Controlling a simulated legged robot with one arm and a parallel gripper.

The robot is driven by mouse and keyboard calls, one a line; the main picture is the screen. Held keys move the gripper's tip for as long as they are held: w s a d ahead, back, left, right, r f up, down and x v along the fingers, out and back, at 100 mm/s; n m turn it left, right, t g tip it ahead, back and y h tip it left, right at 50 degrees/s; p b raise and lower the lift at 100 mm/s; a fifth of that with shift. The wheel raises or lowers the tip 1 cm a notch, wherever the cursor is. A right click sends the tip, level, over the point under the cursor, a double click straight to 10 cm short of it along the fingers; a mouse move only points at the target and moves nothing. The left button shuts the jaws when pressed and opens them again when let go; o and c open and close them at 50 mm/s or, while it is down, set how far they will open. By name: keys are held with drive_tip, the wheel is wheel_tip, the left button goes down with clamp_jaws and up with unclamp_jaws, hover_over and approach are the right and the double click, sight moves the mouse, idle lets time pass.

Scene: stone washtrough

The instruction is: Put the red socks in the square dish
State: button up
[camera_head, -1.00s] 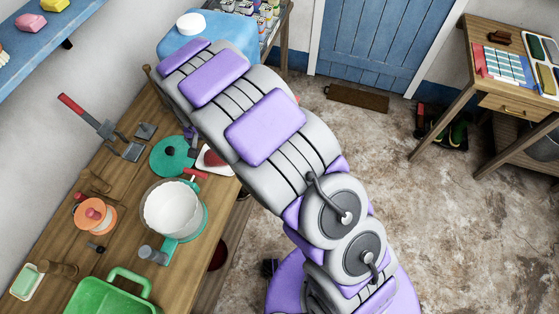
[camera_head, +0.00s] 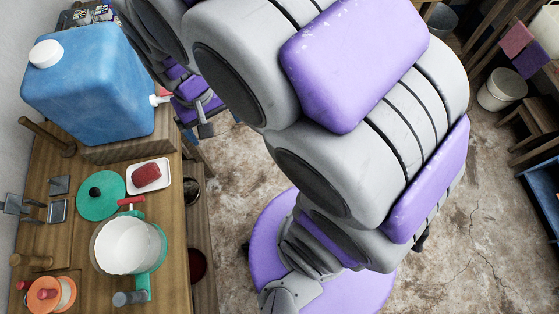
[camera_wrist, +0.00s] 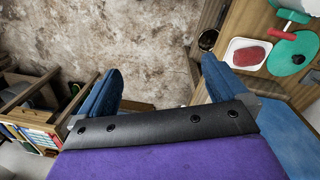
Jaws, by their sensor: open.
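A dark red bundle (camera_head: 146,175), which looks like the red socks, lies inside a white square dish (camera_head: 165,187) on the wooden table. In the wrist view the red bundle (camera_wrist: 249,56) sits in the white dish (camera_wrist: 234,45) at the upper right. My gripper (camera_wrist: 160,85) is open, its two blue fingers wide apart with nothing between them. It is over the floor beside the table, apart from the dish. In the head view my arm covers the centre, and the gripper's fingers are hard to make out.
A blue jug (camera_head: 90,85) stands behind the dish. A green lid (camera_head: 101,195) lies beside the dish, and a white-lined pot (camera_head: 128,244) with a green body stands in front. An orange pot (camera_head: 50,294) is at the lower left. Bare floor (camera_head: 490,220) lies to the right.

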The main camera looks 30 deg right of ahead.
drive_tip(key=s+d+r, duration=0.1)
drive_tip(key=s+d, duration=0.2)
drive_tip(key=s, duration=0.6)
drive_tip(key=s+d+r+g, duration=0.1)
drive_tip(key=s+d+r, duration=0.1)
drive_tip(key=s, duration=0.6)
drive_tip(key=shift+s+d+r+n+y, duration=0.15)
drive_tip(key=shift+s+d+n+y, duration=0.2)
drive_tip(key=shift+d, duration=0.2)
drive_tip(key=shift+c, duration=0.3)
